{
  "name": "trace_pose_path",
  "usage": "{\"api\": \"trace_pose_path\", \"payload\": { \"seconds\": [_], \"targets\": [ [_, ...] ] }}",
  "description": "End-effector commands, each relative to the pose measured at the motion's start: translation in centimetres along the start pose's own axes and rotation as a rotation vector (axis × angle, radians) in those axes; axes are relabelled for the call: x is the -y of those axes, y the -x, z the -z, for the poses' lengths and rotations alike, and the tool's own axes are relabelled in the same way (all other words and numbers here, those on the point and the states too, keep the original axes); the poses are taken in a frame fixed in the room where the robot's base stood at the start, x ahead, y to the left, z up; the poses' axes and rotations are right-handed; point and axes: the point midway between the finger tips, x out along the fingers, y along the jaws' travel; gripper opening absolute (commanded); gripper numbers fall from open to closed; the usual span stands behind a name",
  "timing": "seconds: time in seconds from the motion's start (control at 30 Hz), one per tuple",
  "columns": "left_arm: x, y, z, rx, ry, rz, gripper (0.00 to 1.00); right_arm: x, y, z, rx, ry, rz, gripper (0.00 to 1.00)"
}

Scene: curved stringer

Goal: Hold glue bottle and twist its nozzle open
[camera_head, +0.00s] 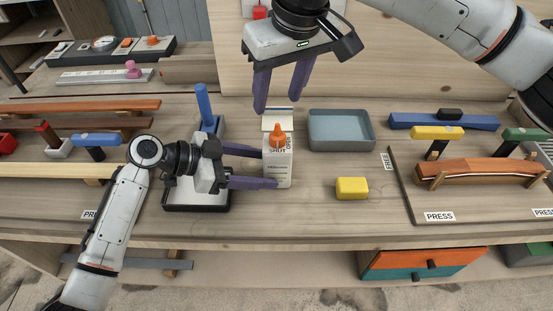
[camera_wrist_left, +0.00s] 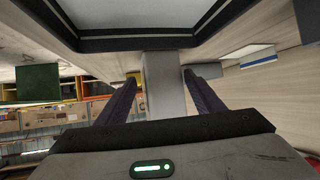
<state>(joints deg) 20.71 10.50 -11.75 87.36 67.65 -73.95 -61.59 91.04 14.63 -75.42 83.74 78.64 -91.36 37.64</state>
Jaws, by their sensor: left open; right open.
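The white glue bottle (camera_head: 277,166) stands upright on the workbench, with an orange nozzle (camera_head: 278,137) on top and "SHUT" and "OPEN" printed near its top. My left gripper (camera_head: 270,168) is open, its purple fingers reaching the bottle from the left at body height. In the left wrist view the fingers (camera_wrist_left: 160,80) stand on either side of the pale bottle body (camera_wrist_left: 162,90); I cannot tell whether they touch it. My right gripper (camera_head: 280,107) is open and empty, pointing down from above, its fingertips a little above and behind the nozzle.
A grey tray (camera_head: 341,146) is right of the bottle. A yellow block (camera_head: 352,188) lies at the front right. A curved wooden piece (camera_head: 480,171) rests in a fixture at the right.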

Motion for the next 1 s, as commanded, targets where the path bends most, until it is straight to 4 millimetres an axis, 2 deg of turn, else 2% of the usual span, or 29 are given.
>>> {"api": "trace_pose_path", "payload": {
  "seconds": [0.1,0.3,0.7,0.83,0.9,0.97,1.0],
  "targets": [
    [0.0,-1.6,0.0,0.0,0.001,-0.002,0.61,0.0,0.0,0.0,0.0,0.0,0.0,0.47],
    [0.0,-3.4,0.0,0.0,0.0,-0.001,0.61,0.0,0.0,0.0,0.0,0.0,0.0,0.47],
    [0.0,-3.9,0.0,0.001,0.0,0.0,0.61,0.0,0.0,0.0,0.0,0.0,0.0,0.47],
    [0.0,-3.9,0.0,0.0,0.0,0.001,0.41,0.0,0.0,0.0,0.0,0.0,0.0,0.47],
    [0.0,-3.8,0.0,0.0,0.0,0.001,0.38,0.0,0.0,0.0,0.0,0.0,0.0,0.47],
    [0.0,-3.8,0.0,0.0,0.0,0.001,0.29,0.0,0.0,0.0,0.0,0.0,0.0,0.47],
    [0.0,-3.8,0.0,0.0,0.0,0.001,0.29,0.0,0.0,0.0,0.0,0.0,0.0,0.47]
  ]
}}
